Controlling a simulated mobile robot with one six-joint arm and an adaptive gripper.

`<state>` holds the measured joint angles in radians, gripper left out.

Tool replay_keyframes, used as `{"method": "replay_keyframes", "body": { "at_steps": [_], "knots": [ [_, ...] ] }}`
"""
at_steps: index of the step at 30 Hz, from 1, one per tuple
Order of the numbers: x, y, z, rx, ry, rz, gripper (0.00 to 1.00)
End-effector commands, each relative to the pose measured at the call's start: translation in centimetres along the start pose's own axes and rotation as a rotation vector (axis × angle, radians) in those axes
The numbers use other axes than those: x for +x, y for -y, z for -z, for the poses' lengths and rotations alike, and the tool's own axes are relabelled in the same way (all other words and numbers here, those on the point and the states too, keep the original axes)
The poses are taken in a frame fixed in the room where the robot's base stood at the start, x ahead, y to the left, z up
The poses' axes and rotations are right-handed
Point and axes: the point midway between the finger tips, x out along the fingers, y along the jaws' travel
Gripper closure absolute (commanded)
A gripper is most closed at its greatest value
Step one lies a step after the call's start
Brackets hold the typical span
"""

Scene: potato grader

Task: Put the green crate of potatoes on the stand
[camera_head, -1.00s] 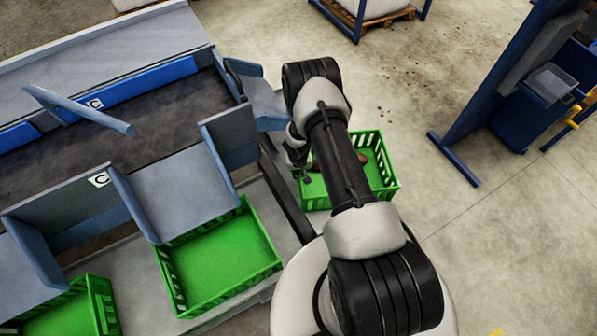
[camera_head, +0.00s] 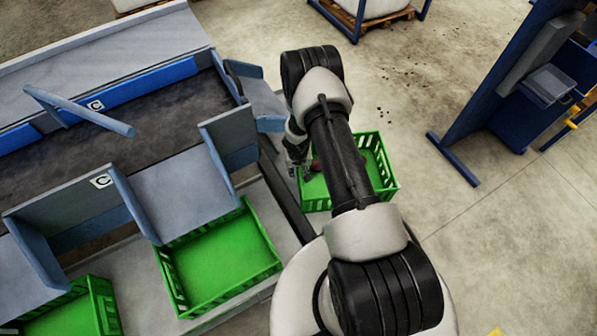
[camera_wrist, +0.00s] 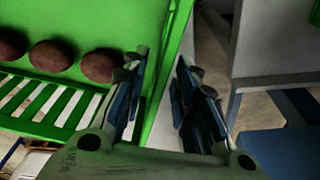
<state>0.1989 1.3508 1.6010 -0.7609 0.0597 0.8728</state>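The green crate (camera_head: 388,172) stands at the right end of the grader, partly hidden by my arm in the head view. In the wrist view the crate (camera_wrist: 178,35) fills the left side, with several brown potatoes (camera_wrist: 103,65) in a row inside it. My gripper (camera_head: 298,168) is at the crate's left side. In the wrist view my gripper (camera_wrist: 160,75) has its fingers apart, with the crate's green side wall showing between them. I cannot tell whether they touch it. I cannot tell which thing is the stand.
Two other green crates, one in the middle (camera_head: 222,262) and one at lower left (camera_head: 105,300), sit under the grader's grey chutes (camera_head: 182,195). A blue frame with a grey tub (camera_head: 552,82) stands at upper right. The floor right of the crate is clear.

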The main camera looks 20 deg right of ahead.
Motion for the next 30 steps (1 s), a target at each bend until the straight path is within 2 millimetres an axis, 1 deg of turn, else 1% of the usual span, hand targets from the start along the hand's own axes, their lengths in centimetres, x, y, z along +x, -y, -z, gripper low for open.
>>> {"method": "replay_keyframes", "body": {
  "at_steps": [1,6,9,14,16,17,19,20,23,24,25,26,27,28,29,30],
  "knots": [
    [-1.5,0.0,0.2,0.000,-0.003,0.000,0.73],
    [-5.2,0.0,0.1,0.001,-0.002,0.000,0.73],
    [-7.0,0.0,0.1,0.000,-0.001,0.000,0.73],
    [-8.5,0.0,0.1,0.000,0.000,0.000,0.73],
    [-9.3,0.0,0.4,-0.002,-0.005,-0.003,0.73],
    [-9.9,0.0,0.7,-0.002,-0.010,-0.006,0.73],
    [-12.1,0.0,1.8,-0.010,-0.027,-0.015,0.73],
    [-13.4,0.0,2.3,-0.013,-0.037,-0.022,0.73],
    [-19.1,-0.1,4.2,-0.029,-0.074,-0.048,0.73],
    [-21.8,-0.2,4.7,-0.035,-0.088,-0.058,0.73],
    [-23.8,-0.2,5.0,-0.039,-0.099,-0.065,0.73],
    [-25.7,-0.2,5.1,-0.044,-0.107,-0.072,0.73],
    [-28.3,-0.2,5.1,-0.050,-0.118,-0.079,0.73],
    [-30.2,-0.3,5.1,-0.056,-0.126,-0.084,0.73],
    [-32.0,-0.3,4.9,-0.060,-0.134,-0.087,0.73],
    [-34.4,-0.3,4.5,-0.065,-0.143,-0.090,0.73]
  ]
}}
